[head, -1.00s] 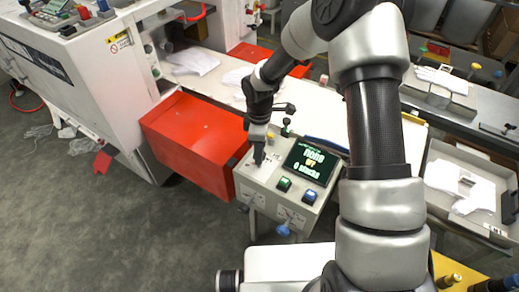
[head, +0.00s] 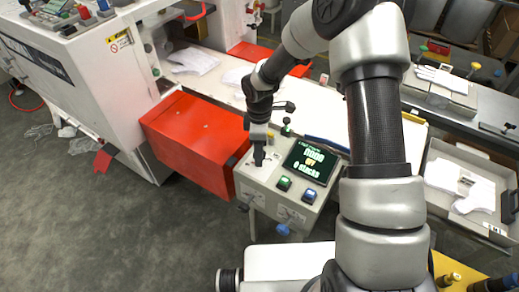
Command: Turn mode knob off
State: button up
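A light grey control box (head: 262,186) stands in the middle of the head view. It has a dark display (head: 312,160) with bright text reading OFF and "0 Stacks", a green button (head: 284,183) and a blue button (head: 309,195). My gripper (head: 258,161) points down at the upper left of the box's top, close to or touching it. The mode knob cannot be made out; my gripper may be hiding it. The fingers are too small to tell open from shut.
A red box (head: 196,140) stands left of the control box, beside a large white machine (head: 75,80). A grey tray (head: 468,192) with white gloves lies at the right. A white table (head: 310,110) lies behind the control box. Grey floor is clear at the lower left.

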notch_tip(320, 180, up, 17)
jog(key=p, duration=0.1)
jog(key=shift+r, duration=0.2)
dwell(0.6)
